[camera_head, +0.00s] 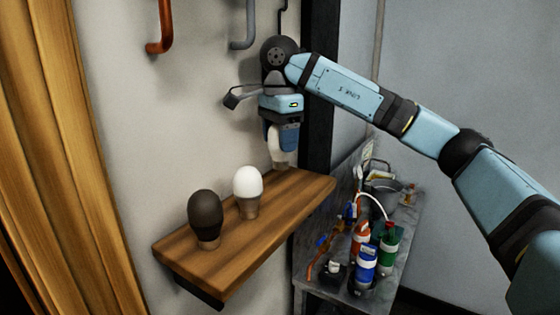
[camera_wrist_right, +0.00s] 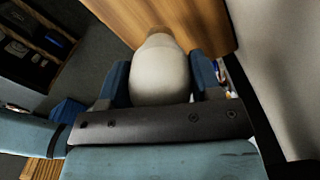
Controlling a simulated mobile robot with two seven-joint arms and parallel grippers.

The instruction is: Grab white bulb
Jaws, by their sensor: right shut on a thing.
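My right gripper (camera_head: 282,142) points down over the right end of the wooden shelf. It is shut on a whitish bulb (camera_head: 274,146), which looks cream in the right wrist view (camera_wrist_right: 160,72) and sits between the two blue fingers. The bulb's base is at the shelf surface; I cannot tell whether it touches. A brighter white bulb (camera_head: 247,182) stands upright on the shelf, left of the gripper. A black bulb (camera_head: 205,212) stands upright further left. My left gripper is not in view.
The wooden shelf (camera_head: 185,262) is fixed to the pale wall. Hooks, one orange (camera_head: 164,30) and one grey (camera_head: 246,28), hang above. A grey bench (camera_head: 335,293) with several coloured bottles stands lower right. The shelf's front left is clear.

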